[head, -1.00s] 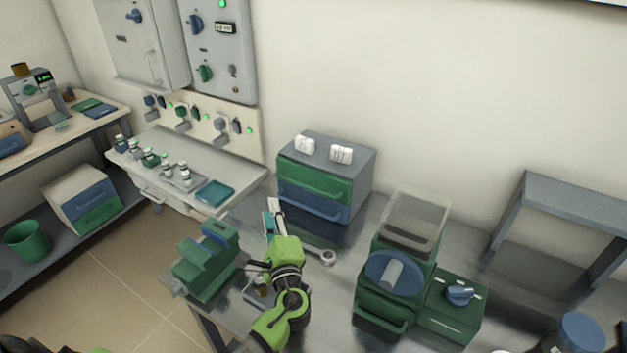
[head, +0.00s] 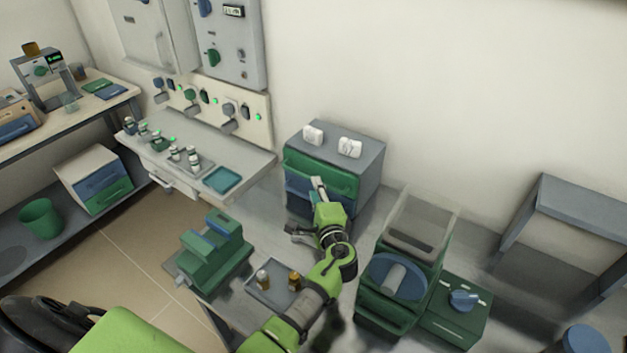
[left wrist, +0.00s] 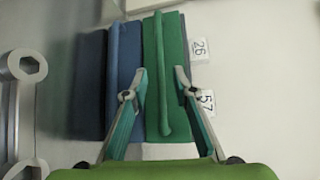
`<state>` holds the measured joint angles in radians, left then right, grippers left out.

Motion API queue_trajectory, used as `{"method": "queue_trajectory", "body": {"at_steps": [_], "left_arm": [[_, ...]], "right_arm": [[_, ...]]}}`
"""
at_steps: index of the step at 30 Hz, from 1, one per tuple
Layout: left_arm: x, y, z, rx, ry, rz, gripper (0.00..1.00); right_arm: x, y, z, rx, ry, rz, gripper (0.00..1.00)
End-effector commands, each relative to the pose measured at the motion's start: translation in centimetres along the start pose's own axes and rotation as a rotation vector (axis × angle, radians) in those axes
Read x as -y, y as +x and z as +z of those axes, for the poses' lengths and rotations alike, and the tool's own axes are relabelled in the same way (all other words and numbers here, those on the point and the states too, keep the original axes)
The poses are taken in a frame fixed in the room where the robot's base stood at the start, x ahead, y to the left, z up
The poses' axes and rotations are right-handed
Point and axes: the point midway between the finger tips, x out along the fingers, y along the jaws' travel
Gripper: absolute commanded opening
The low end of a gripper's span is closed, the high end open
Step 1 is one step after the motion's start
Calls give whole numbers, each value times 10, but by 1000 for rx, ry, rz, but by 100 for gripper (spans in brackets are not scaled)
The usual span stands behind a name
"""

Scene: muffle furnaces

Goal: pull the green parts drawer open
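The green parts drawer (head: 335,178) is the upper one in a grey cabinet on the bench, above a blue drawer (head: 299,185). It looks closed. In the left wrist view the green drawer (left wrist: 178,45) appears turned on its side, with its long green handle (left wrist: 161,75) running up the picture. My left gripper (head: 318,184) is in front of the cabinet. In the left wrist view its two fingers (left wrist: 161,72) are apart, one on each side of the handle. I cannot tell whether they touch it. My right gripper is not in view.
Two white numbered blocks (head: 349,147) sit on the cabinet top. A green machine with a blue disc (head: 396,277) stands to the right. A green block-like device (head: 212,258) and a tray with small bottles (head: 259,293) are to the left. A wrench (left wrist: 25,110) lies beside the cabinet.

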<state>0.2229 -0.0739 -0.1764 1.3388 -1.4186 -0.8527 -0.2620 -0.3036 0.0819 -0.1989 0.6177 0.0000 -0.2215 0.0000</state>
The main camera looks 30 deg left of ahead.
Motion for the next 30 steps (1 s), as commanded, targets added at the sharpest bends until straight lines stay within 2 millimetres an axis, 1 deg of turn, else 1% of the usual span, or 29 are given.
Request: {"method": "queue_trajectory", "body": {"at_steps": [1,3,7,12,19,20,21,22,23,30], "left_arm": [[2,10,1,2,2,-1,26],[1,19,1,1,2,-1,26],[0,32,0,1,0,0,26],[0,38,0,0,0,0,26],[0,39,0,0,0,0,26],[0,39,0,0,0,0,23],[0,39,0,0,0,0,12],[0,39,0,0,0,0,5],[0,38,0,0,0,0,0],[-1,36,3,1,1,1,0]], "right_arm": [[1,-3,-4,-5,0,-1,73],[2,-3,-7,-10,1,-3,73],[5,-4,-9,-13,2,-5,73],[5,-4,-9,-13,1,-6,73],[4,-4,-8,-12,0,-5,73],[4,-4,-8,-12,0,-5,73],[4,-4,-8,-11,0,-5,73],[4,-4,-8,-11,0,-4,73],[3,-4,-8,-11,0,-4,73],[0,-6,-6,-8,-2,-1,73]]}}
